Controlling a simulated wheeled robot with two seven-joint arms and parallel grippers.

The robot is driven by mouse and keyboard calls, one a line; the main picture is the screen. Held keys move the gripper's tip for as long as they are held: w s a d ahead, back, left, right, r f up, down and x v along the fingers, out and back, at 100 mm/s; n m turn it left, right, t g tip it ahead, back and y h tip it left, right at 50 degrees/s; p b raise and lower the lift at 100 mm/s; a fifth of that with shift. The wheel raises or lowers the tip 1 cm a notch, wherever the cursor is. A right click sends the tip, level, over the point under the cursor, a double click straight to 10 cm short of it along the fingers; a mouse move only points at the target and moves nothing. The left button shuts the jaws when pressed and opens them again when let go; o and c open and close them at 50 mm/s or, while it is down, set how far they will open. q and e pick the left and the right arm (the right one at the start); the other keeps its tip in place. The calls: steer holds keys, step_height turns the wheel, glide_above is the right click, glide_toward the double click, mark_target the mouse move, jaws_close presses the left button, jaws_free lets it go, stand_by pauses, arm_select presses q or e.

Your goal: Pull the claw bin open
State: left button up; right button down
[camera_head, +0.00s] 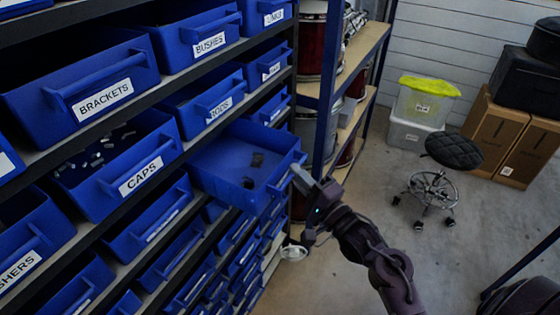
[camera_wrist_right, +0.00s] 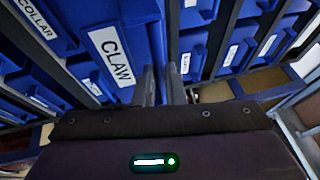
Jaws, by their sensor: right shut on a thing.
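The claw bin is a blue open-topped bin (camera_head: 232,160) in the shelf rack in the head view. It stands out from its shelf, well past the bins beside it, with a few small dark pieces on its floor. Its white CLAW label (camera_wrist_right: 114,57) shows in the right wrist view; the label is turned away in the head view. My right gripper (camera_head: 299,174) is at the bin's front edge, shut on its handle. The fingers also show in the right wrist view (camera_wrist_right: 162,85), close beside the label, and hide much of the grip. My left gripper is not in view.
Labelled blue bins, such as the CAPS bin (camera_head: 118,170) and the BRACKETS bin (camera_head: 80,85), fill the rack around it. A round stool (camera_head: 454,151), stacked tubs (camera_head: 420,106) and cardboard boxes (camera_head: 494,128) stand at the right. Open floor lies between.

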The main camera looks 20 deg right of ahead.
steer(key=s+d, duration=0.2)
steer(key=shift+s+p, duration=0.3)
steer(key=shift+p, duration=0.1)
steer(key=c, duration=1.5)
jaws_free()
